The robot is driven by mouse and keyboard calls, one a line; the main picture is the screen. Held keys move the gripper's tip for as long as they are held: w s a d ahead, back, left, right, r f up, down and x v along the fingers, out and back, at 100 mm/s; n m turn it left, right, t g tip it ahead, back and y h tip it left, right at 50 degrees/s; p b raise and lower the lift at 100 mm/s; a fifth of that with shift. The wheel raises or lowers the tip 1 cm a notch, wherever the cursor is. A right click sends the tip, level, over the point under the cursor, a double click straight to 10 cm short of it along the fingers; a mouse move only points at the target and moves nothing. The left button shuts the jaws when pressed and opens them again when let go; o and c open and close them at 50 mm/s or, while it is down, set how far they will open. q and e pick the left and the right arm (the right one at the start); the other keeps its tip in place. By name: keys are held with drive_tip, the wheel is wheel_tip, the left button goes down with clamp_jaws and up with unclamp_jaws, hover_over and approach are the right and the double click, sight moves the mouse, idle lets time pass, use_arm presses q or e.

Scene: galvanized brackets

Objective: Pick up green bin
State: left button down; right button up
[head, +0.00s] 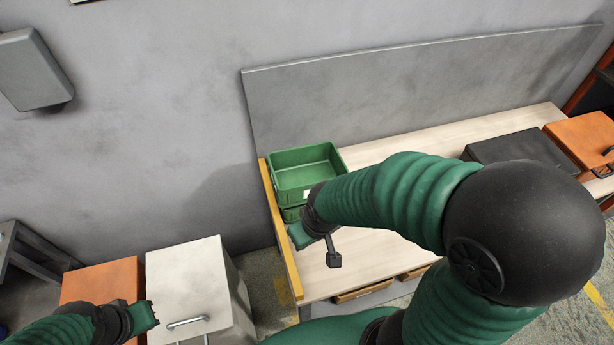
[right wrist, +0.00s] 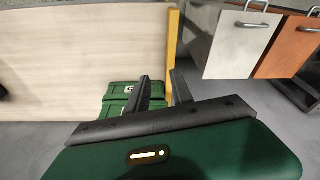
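An empty green bin (head: 305,174) sits at the left end of the workbench, with its open top facing up. In the right wrist view two green bin faces (right wrist: 121,88) show beyond and left of my fingers. My right gripper (right wrist: 162,86) is open, its two dark fingers apart with nothing between them. In the head view my right arm covers the bin's lower right part, and the fingertips are hidden. My left gripper (head: 148,316) is at the lower left, away from the bins; its fingers are unclear.
The pale workbench (head: 400,150) has a yellow left edge (head: 281,225) beside the bins and a grey back panel (head: 400,95). A black case (head: 520,150) and an orange case (head: 580,138) lie at its right. A white cabinet (head: 190,285) and an orange cabinet (head: 100,281) stand lower left.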

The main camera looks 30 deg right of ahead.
drive_tip(key=shift+o, duration=0.4)
drive_tip(key=shift+w+d, duration=0.1)
drive_tip(key=w+d+r+n+g, duration=0.2)
drive_tip(key=w+d+r+n, duration=0.2)
drive_tip(key=w+d+n, duration=0.35)
drive_tip(key=w+d+r+n+g, duration=0.1)
drive_tip(key=w+d+r+n, duration=0.25)
drive_tip(key=w+n, duration=0.55)
drive_tip(key=shift+m, duration=0.55)
drive_tip(key=f, duration=0.5)
drive_tip(key=f+p, duration=0.1)
drive_tip(key=f, duration=0.4)
drive_tip(key=f+p, duration=0.1)
drive_tip(key=f, duration=0.5)
drive_tip(key=shift+s+d+f, duration=0.1)
drive_tip(key=shift+s, duration=0.15)
drive_tip(key=shift+w+f, duration=0.1)
drive_tip(key=shift+f, duration=0.2)
clamp_jaws()
